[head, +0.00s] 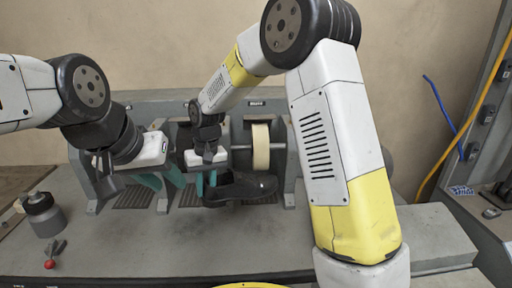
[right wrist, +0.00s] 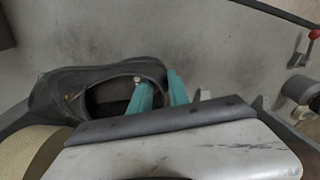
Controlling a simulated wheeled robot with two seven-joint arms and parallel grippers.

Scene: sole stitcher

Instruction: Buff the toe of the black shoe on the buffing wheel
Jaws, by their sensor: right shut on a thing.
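The black shoe (head: 245,189) is held roughly level, its toe to the right in the head view. My right gripper (head: 206,184) is shut on the shoe's heel end; in the right wrist view one teal finger goes into the shoe (right wrist: 70,88) opening and the other is outside. The cream buffing wheel (head: 261,147) is just above and behind the toe in the head view; it also shows at lower left in the right wrist view (right wrist: 28,152). I cannot tell whether toe and wheel touch. My left gripper (head: 162,180) is open and empty, left of the right one.
The grey machine bench (head: 150,245) has a clear front. A grey canister (head: 44,216) and a small red-knobbed lever (head: 50,264) are at its left. Dark slotted trays (head: 132,198) lie behind. A grey frame with yellow and blue cables (head: 432,165) stands at right.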

